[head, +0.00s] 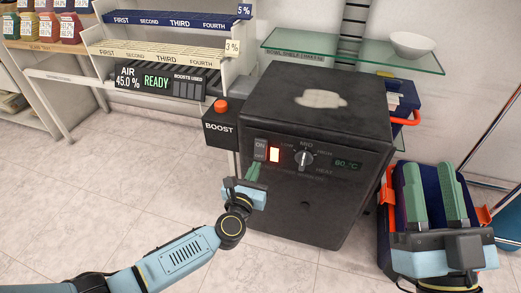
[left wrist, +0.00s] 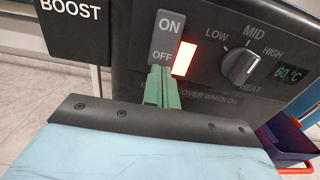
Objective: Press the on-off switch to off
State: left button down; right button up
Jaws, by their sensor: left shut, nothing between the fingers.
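The on-off switch (head: 260,148) is a grey rocker marked ON at the top and OFF at the bottom, on the front of a black heater box (head: 320,190). It also shows in the left wrist view (left wrist: 168,28). A lit red-orange lamp (head: 273,155) sits just right of it. My left gripper (head: 254,171) is shut and empty, its green fingertips at the switch's lower end, just below the OFF mark. I cannot tell if they touch it. My right gripper (head: 428,166) is open and empty at the right, far from the switch.
A dial (head: 304,158) and a 60 °C display (head: 346,163) are right of the lamp. A black BOOST box with a red button (head: 221,106) stands left of the heater. A blue and orange container (head: 384,225) is beneath my right gripper.

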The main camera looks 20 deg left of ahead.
pick_arm(q)
jog(key=shift+w+b, duration=0.45)
jog(key=shift+w, duration=0.65)
dwell(0.6)
jog(key=shift+s, duration=0.1)
jog(key=s+p, duration=0.1)
jog(key=s, duration=0.6)
jog(key=shift+a, duration=0.1)
dwell(0.5)
